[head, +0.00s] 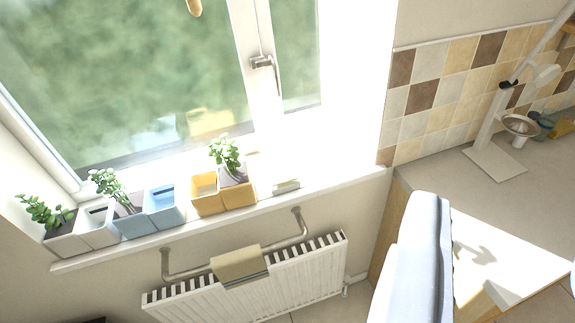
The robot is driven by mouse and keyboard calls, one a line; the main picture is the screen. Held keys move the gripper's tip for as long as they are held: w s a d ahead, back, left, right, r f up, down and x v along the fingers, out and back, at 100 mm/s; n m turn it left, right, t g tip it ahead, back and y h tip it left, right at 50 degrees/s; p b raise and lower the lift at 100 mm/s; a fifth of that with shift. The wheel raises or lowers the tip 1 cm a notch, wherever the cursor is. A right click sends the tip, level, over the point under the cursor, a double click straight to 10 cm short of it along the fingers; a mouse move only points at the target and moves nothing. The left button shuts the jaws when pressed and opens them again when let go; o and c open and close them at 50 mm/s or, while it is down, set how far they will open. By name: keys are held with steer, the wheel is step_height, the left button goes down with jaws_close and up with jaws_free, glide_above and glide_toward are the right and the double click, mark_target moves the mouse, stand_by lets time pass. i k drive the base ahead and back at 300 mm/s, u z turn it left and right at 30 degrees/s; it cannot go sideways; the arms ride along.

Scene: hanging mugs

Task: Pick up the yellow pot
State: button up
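Blue pots (165,212) and white pots (100,233) stand to the left. A small pale stack (286,186) lies right on the sill. Below are a radiator (305,273) and a rail with a towel (239,265). A bluish-white padded shape (410,265) and counter (520,205) are right.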

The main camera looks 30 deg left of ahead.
mark_target(231, 186)
steer(key=u, duration=0.15)
steer(key=i, duration=1.35)
steer(key=u, duration=0.7)
